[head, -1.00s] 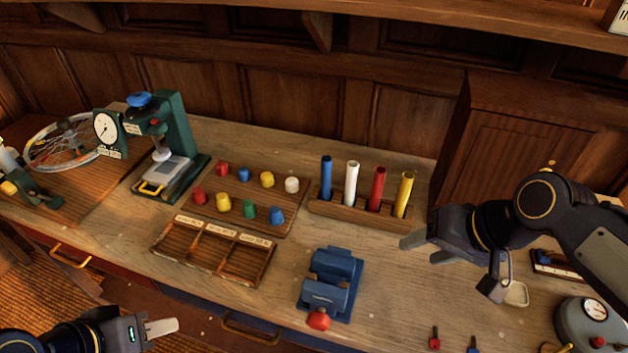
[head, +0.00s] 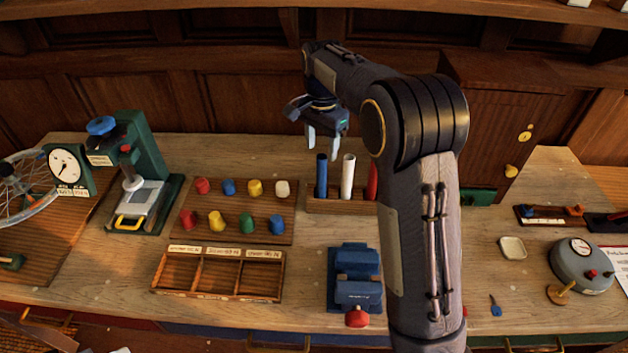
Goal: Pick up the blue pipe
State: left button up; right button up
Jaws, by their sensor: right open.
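The blue pipe (head: 321,178) stands upright in the left end of a wooden rack (head: 336,205) on the bench. A white pipe (head: 348,177) stands beside it, then a red pipe (head: 371,182), partly hidden by my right arm. The yellow pipe seen earlier is hidden behind that arm. My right gripper (head: 324,146) is open and empty, fingers pointing down, just above the blue pipe's top in the picture. I cannot tell its exact depth. Only a pale sliver at the bottom left edge may be my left gripper (head: 120,350).
Left of the rack is a board of colored pegs (head: 238,225), with a sorting tray (head: 218,275) in front. A blue vise (head: 354,275) stands in front of the rack. A green press (head: 145,175) is further left. A wooden cabinet (head: 490,130) stands behind my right arm.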

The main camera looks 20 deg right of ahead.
aim_at(321, 166)
jog(key=f, duration=0.3)
jog(key=f+p, duration=0.1)
jog(key=f, duration=0.3)
jog(key=shift+s, duration=0.2)
jog(key=shift+r, duration=0.1)
grip_shut()
